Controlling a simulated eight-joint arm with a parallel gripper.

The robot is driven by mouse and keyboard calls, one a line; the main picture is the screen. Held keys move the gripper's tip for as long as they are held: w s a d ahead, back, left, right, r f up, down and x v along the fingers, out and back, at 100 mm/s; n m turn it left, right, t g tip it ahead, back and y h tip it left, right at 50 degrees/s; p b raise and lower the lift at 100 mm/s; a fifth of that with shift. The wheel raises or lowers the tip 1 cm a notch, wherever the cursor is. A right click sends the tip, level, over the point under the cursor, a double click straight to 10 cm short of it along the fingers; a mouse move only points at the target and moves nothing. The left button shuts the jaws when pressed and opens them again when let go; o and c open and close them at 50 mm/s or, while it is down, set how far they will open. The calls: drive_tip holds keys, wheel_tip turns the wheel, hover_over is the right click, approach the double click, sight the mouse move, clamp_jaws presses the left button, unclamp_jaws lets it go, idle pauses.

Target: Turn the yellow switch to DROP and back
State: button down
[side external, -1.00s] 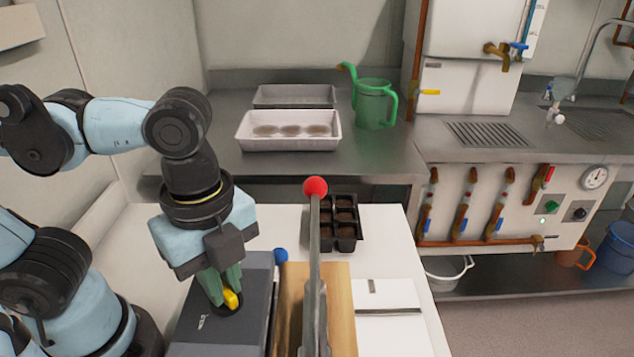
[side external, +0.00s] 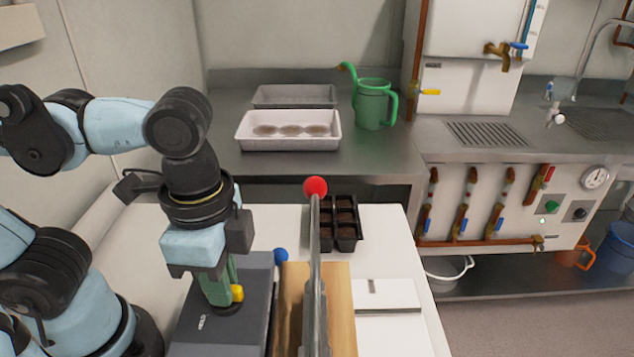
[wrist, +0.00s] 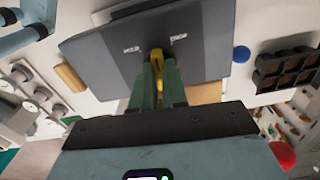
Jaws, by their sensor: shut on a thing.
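The yellow switch (side external: 237,293) sits on top of a dark grey box (side external: 255,325) on the white table. My gripper (side external: 222,296) points down at it, its green fingers shut on the switch. In the wrist view the yellow switch (wrist: 155,62) shows between the green fingers (wrist: 158,85). The fingers hide part of the switch.
A lever with a red knob (side external: 315,187) rises just right of the box, beside a wooden board (side external: 340,310). A blue knob (side external: 281,255) stands close to the box. A black cell tray (side external: 347,225) and a white flat case (side external: 387,308) lie further right.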

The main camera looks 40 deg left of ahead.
drive_tip(key=n, duration=0.5)
drive_tip(key=shift+n, duration=2.4)
drive_tip(key=shift+s, duration=0.1)
drive_tip(key=c, duration=1.1)
unclamp_jaws()
drive_tip(key=shift+c, duration=0.2)
wheel_tip(320, 180, up, 12)
